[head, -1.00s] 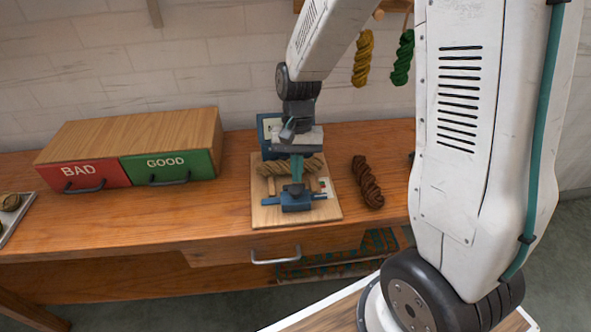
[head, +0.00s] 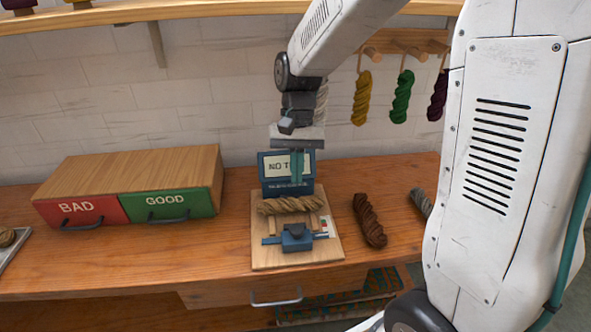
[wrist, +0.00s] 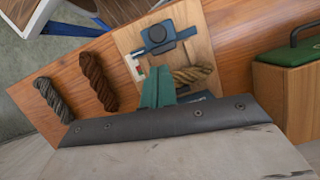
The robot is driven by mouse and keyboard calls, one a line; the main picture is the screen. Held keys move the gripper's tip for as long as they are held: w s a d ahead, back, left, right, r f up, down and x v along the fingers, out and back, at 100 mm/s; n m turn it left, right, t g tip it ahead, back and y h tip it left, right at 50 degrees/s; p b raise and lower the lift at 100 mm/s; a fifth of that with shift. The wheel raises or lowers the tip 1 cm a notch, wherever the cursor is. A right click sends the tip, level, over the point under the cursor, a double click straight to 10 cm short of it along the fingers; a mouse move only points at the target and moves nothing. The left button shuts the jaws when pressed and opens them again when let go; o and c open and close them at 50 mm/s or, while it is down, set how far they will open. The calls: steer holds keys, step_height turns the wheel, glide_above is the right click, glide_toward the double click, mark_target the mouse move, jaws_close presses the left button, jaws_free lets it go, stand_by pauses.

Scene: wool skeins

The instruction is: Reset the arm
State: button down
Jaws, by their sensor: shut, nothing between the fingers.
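My gripper (head: 297,165) is above the back of a wooden test board (head: 264,238), in front of a small blue display box (head: 270,181) whose screen reads "NO T...", the rest hidden by my fingers. Its teal fingers are shut and empty; they also show in the wrist view (wrist: 158,88). A tan skein (head: 290,205) lies across the board just below my gripper, apart from it. A blue clamp-like part (head: 297,238) sits on the board in front of the skein.
A brown skein (head: 369,220) and a grey skein (head: 420,200) lie right of the board. A box with a red BAD drawer (head: 80,211) and a green GOOD drawer (head: 167,203) stands left. Yellow (head: 362,98), green (head: 402,97) and purple (head: 437,97) skeins hang behind. A shelf (head: 200,11) runs above.

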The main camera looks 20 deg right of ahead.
steer(key=s+d+r+n+t, duration=0.1)
steer(key=s+r, duration=0.4)
steer(key=s, duration=0.5)
steer(key=s+d+r+n+t+h, duration=0.1)
steer(key=s+r+n+t, duration=0.2)
steer(key=s, duration=0.7)
step_height(320, 180, up, 2)
steer(key=shift+s+d+r+n+t+h, duration=0.1)
steer(key=shift+s+d+n+t+h, duration=0.25)
steer(key=shift+n, duration=0.35)
